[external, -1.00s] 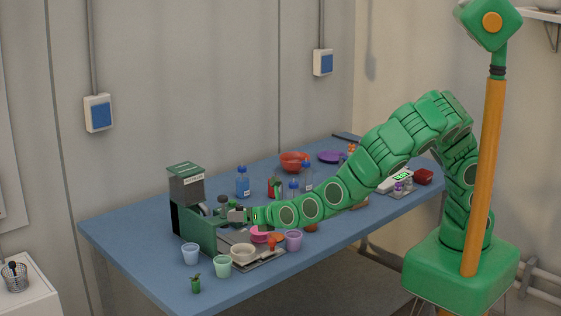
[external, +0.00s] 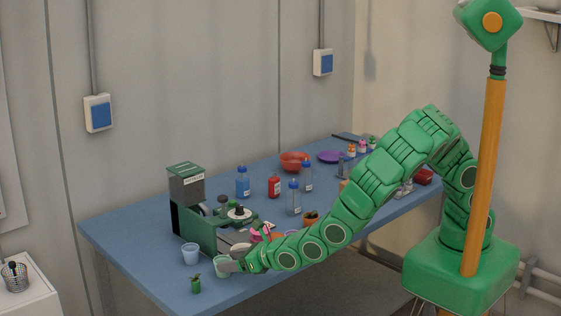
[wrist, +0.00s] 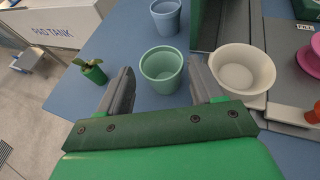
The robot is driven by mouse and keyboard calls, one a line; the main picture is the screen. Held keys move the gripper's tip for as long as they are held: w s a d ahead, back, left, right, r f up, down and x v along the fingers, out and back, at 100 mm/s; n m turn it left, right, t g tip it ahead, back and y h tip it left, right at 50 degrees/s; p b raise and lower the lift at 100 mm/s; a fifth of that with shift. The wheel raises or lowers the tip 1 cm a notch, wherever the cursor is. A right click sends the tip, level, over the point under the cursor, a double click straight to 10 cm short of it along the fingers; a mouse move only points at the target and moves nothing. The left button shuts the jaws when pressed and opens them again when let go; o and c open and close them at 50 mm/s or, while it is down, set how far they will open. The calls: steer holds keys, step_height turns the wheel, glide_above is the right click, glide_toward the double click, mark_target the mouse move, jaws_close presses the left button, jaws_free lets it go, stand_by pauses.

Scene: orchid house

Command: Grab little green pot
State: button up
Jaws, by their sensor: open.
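A pale green cup-shaped pot (wrist: 161,70) stands upright and empty on the blue table, between the spread fingertips of my gripper (wrist: 161,66) in the wrist view. In the external view the pot (external: 221,262) is partly hidden by my gripper (external: 230,267), which is low at the table's front edge. My gripper is open, with a finger on each side of the pot; I cannot tell whether either touches it. A smaller dark green pot with a leafy plant (wrist: 94,73) stands left of the left finger; it also shows in the external view (external: 195,286).
A cream bowl (wrist: 242,72) sits close beside the right finger. A pale blue cup (wrist: 166,16) stands behind the green pot. A dark green machine (external: 187,190) stands behind on the left. The table's left edge is near.

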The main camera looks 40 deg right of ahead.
steer(key=shift+x, duration=1.85)
steer(key=shift+d+f, duration=0.1)
steer(key=c, duration=0.8)
steer(key=shift+o, duration=0.2)
